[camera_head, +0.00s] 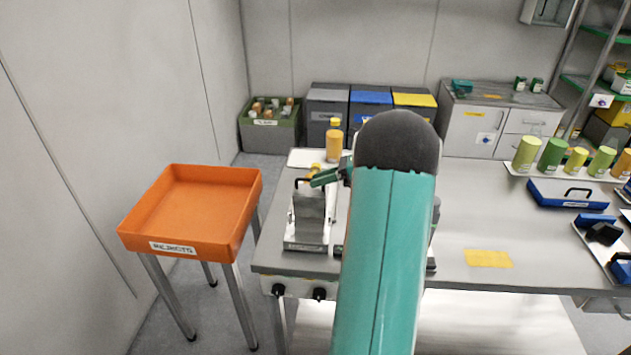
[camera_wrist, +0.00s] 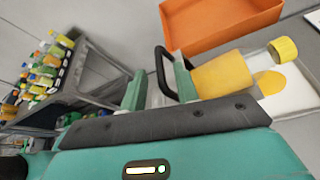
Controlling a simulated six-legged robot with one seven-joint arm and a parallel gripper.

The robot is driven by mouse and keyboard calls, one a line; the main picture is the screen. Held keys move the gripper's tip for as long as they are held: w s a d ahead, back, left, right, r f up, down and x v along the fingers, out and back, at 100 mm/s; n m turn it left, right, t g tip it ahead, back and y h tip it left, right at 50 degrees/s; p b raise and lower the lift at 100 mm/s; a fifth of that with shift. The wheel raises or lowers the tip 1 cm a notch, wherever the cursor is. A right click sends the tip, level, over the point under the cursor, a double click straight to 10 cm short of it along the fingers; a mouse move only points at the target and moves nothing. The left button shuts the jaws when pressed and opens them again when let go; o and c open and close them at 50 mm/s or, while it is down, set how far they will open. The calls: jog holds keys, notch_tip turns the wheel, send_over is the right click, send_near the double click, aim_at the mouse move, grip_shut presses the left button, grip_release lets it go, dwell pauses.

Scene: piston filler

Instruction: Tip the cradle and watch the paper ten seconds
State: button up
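The cradle (camera_head: 310,207) is a grey metal stand near the left end of the bench, with a black loop handle (camera_wrist: 164,70) at its top. My gripper (camera_head: 327,177) is at the handle height. In the wrist view, my gripper's (camera_wrist: 160,92) two teal fingers stand apart, with one bar of the handle between them and visible gaps. A bottle with orange contents and a yellow cap (camera_wrist: 285,49) lies beyond the fingers in the wrist view. My arm hides part of the bench.
An orange rejects tray (camera_head: 190,208) on legs stands left of the bench. Two black knobs (camera_head: 319,294) sit on the bench front. Bins (camera_head: 370,97) and a green crate (camera_head: 270,122) stand behind. Green and yellow cylinders (camera_head: 552,155) stand at right.

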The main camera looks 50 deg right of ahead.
jog(key=v, duration=1.1)
jog(key=shift+s+d+r, duration=0.15)
jog(key=shift+s+d, duration=0.05)
jog(key=shift+s, duration=0.15)
jog(key=w+a+r+n+g+h, duration=0.1)
jog(key=w+a+r+n+g, duration=0.15)
jog(key=a+n, duration=0.7)
jog(key=w+a+r+n+g+h, duration=0.2)
jog(key=a+r+g, duration=0.1)
jog(key=a, duration=1.3)
jog(key=s+a+f+n+h, duration=0.1)
jog(key=s+a+n+h, duration=0.2)
jog(key=a+n, duration=0.6)
jog(key=s+a+f+n+t+h, duration=0.1)
jog(key=s+a+n+h, duration=0.2)
jog(key=s+a+n, duration=0.5)
jog(key=shift+s+a+n, duration=0.3)
jog(key=shift+a+n, duration=0.85)
jog(key=shift+a, duration=0.25)
